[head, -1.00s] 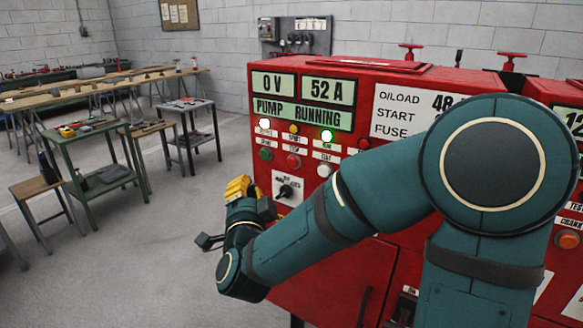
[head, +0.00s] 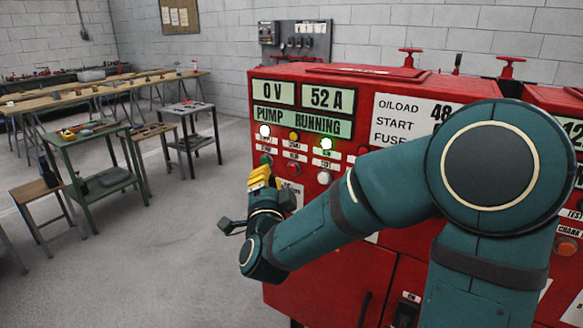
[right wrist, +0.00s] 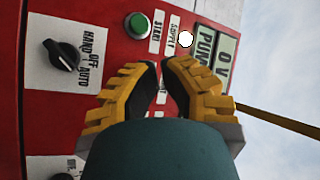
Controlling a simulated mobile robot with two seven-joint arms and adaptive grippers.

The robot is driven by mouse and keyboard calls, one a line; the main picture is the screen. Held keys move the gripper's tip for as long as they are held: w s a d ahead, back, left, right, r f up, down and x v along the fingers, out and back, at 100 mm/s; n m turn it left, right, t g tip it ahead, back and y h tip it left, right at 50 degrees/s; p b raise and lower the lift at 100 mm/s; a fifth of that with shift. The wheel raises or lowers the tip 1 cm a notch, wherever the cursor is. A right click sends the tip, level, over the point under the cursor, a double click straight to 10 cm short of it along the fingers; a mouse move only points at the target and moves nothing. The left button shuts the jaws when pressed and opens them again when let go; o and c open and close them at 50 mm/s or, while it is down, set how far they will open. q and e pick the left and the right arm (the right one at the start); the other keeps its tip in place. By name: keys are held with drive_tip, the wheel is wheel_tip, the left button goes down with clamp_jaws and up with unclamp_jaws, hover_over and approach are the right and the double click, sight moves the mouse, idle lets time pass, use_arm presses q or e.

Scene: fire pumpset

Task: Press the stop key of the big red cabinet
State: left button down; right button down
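The big red cabinet (head: 330,240) stands right of centre in the head view, its display reading PUMP RUNNING. A red key (head: 293,168) sits in the button row, right of a green key (head: 266,160); the small labels are hard to read. My right gripper (head: 262,174), with yellow fingers, is in front of the panel's left side, just left of the red key. In the right wrist view its fingertips (right wrist: 159,68) are together with nothing between them, beside the green START key (right wrist: 137,25). The red key is hidden there. My left gripper is out of view.
A HAND/OFF/AUTO selector (right wrist: 62,57) is near the fingers in the right wrist view. Another red cabinet (head: 560,95) adjoins at right. A green trolley (head: 90,175) and workbenches (head: 110,88) stand at left. The floor between is clear.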

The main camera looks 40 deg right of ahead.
sight(292, 169)
drive_tip(key=shift+w+d+b, duration=0.15)
drive_tip(key=shift+w+d, duration=0.1)
drive_tip(key=shift+d, duration=0.35)
drive_tip(key=shift+w+d+b, duration=0.15)
drive_tip(key=shift+w+d, duration=0.1)
drive_tip(key=shift+d, duration=0.4)
drive_tip(key=shift+w+d+b, duration=0.15)
drive_tip(key=shift+w+d, duration=0.1)
drive_tip(key=shift+d, duration=0.35)
drive_tip(key=shift+w+d+f+b, duration=0.1)
drive_tip(key=shift+w+d+b, duration=0.05)
drive_tip(key=shift+d+b, duration=0.3)
drive_tip(key=shift+a, duration=0.1)
drive_tip(key=shift+w+d, duration=0.2)
drive_tip(key=shift+d, duration=0.2)
idle(0.6)
drive_tip(key=shift+a, duration=0.1)
drive_tip(key=shift+s+a, duration=0.35)
drive_tip(key=shift+a, duration=0.3)
